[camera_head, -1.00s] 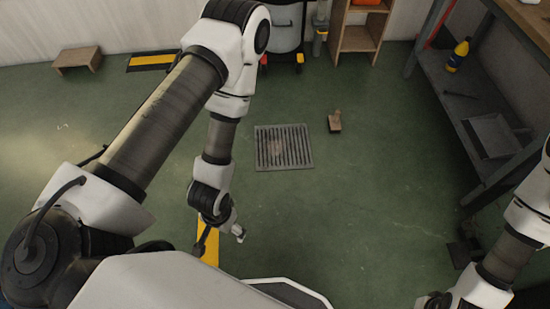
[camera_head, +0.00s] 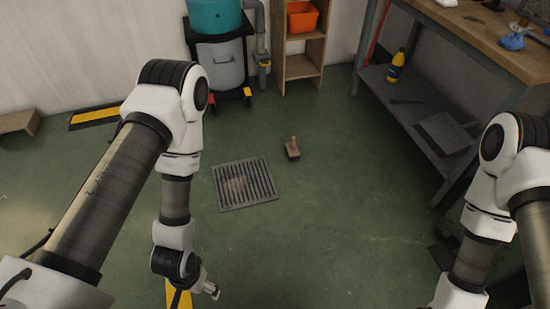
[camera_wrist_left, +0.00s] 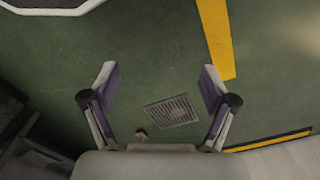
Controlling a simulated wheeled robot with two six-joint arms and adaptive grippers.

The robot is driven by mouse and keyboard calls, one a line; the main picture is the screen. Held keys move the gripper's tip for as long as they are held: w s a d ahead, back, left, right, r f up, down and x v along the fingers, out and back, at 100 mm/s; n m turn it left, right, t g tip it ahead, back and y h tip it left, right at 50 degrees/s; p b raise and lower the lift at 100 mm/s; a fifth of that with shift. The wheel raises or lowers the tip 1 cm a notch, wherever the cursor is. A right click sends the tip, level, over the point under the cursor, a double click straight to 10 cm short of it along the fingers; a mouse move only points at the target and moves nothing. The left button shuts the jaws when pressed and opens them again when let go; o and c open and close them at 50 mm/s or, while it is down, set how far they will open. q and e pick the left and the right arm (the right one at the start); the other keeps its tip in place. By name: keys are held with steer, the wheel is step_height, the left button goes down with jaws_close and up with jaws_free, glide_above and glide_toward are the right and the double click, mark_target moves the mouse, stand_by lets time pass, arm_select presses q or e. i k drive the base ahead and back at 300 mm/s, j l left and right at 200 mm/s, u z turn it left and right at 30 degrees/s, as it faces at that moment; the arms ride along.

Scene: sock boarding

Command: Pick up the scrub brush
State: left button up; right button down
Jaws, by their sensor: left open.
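The scrub brush (camera_head: 292,149) is a small brown block with an upright handle. It stands on the green floor, just right of the floor grate, in the head view. It also shows small near the bottom of the left wrist view (camera_wrist_left: 141,134). My left gripper (camera_head: 211,290) hangs in front of the grate, well apart from the brush. In the left wrist view its two fingers (camera_wrist_left: 157,82) are spread with nothing between them but floor and grate. My right arm is at the right edge of the head view; its gripper is out of sight.
The metal grate (camera_head: 245,183) lies flat in the floor. A workbench (camera_head: 470,42) with a lower shelf (camera_head: 405,105) stands at the right, a yellow bottle (camera_head: 396,66) on the shelf. A wooden cabinet (camera_head: 301,66) and a grey bin (camera_head: 220,65) stand behind. Floor around the brush is clear.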

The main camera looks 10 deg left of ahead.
mark_target(291, 150)
steer(key=i+j+z, duration=0.25)
steer(key=i+j, duration=0.25)
steer(key=i+j+z, duration=0.25)
steer(key=i+j, duration=0.35)
steer(key=i+j+z, duration=0.25)
steer(key=i+j, duration=0.2)
steer(key=j, duration=0.25)
